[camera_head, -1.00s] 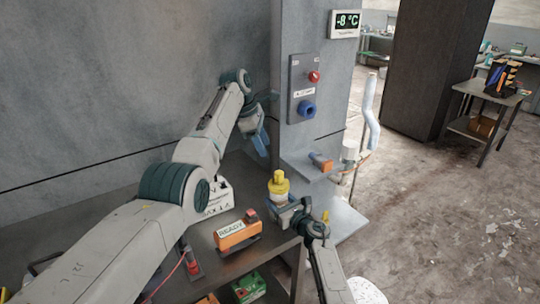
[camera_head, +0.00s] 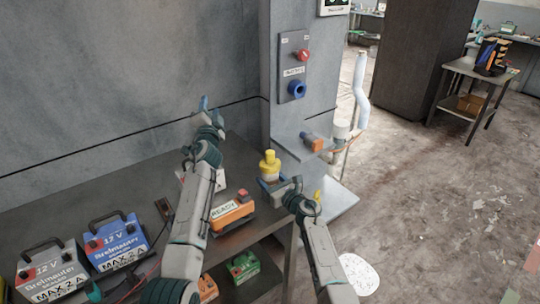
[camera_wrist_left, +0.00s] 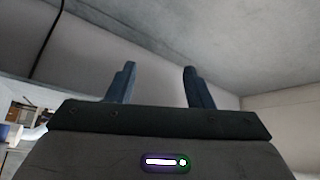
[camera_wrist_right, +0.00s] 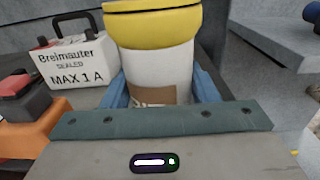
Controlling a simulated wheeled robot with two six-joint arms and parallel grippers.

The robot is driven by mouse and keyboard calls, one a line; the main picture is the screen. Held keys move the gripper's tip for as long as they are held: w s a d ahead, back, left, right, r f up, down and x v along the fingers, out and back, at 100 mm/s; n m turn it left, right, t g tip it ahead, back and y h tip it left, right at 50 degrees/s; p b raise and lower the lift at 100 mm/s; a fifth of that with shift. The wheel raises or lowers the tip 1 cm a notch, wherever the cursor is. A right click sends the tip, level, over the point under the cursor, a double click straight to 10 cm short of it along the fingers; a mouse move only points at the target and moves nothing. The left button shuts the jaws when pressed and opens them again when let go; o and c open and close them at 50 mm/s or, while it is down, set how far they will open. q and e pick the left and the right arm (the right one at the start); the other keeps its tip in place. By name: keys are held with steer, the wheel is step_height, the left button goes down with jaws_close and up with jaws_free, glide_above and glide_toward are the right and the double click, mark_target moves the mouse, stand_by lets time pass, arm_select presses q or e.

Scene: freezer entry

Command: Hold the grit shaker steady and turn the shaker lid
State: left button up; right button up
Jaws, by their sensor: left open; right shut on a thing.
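The grit shaker (camera_wrist_right: 160,72) has a white body with a brown label, and it stands upright between the fingers of my right gripper (camera_wrist_right: 162,90). My right gripper is shut on its body. The yellow shaker lid (camera_wrist_right: 152,27) sits on top of the body; in the head view the lid (camera_head: 269,163) shows with a narrower knob on top. My left gripper (camera_head: 204,103) is raised in front of the grey wall, to the left of and above the shaker. It is open and empty, with its fingers (camera_wrist_left: 158,85) apart and pointing upward.
An orange READY box (camera_head: 232,213) stands on the bench in front of the shaker. A wall panel (camera_head: 294,66) with red and blue knobs is behind. A small shelf (camera_head: 290,144) juts out right of the shaker.

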arm_select(q)
steer(key=s+d+f+m+h, duration=0.3)
steer(key=s+d+m+h, duration=0.45)
steer(key=m, duration=0.95)
steer(key=m+g+h, duration=0.6)
steer(key=m+g, duration=0.1)
steer(key=m, duration=0.8)
glide_toward(267, 157)
steer(key=shift+a+r, duration=0.25)
steer(key=shift+r, duration=0.2)
steer(key=shift+s+d+f+m, duration=0.1)
steer(key=shift+d+f+m, duration=0.05)
steer(key=shift+f+m, duration=0.15)
steer(key=x, duration=1.1)
steer(key=shift+w+d+f, duration=0.15)
steer(key=shift+w+d, duration=0.15)
steer(key=shift+c, duration=0.5)
steer(key=c, duration=0.9)
steer(key=shift+o, duration=0.2)
steer(key=shift+m+g, duration=0.3)
